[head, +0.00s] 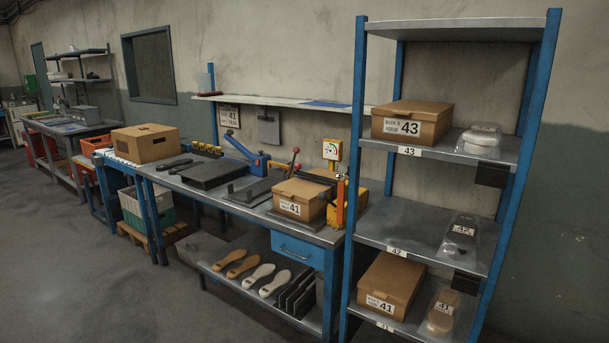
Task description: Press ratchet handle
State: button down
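A blue lever (240,147) rises at a slant over a blue base (279,166) on the workbench (268,214). A lever with a red knob (296,150) stands to its right, behind a box marked 41. A yellow and orange upright piece (340,203) stands right of that box, under a yellow-framed dial (332,150). I cannot tell which of these is the ratchet handle. A dark flat block (204,174) lies left of the blue lever. My gripper is not in this view.
The box marked 41 (301,199) sits near the bench's front edge. A blue-framed shelf rack (415,205) with boxes and clear-covered items stands close at right. Soles (259,275) lie on the bench's lower shelf. The floor (90,245) at front left is clear.

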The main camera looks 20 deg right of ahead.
aim_at(322, 196)
jog(key=i, duration=0.65)
jog(key=z, duration=0.25)
jog(key=k, duration=0.2)
jog(key=u, duration=2.85)
jog(key=k, duration=0.6)
jog(key=z, duration=0.4)
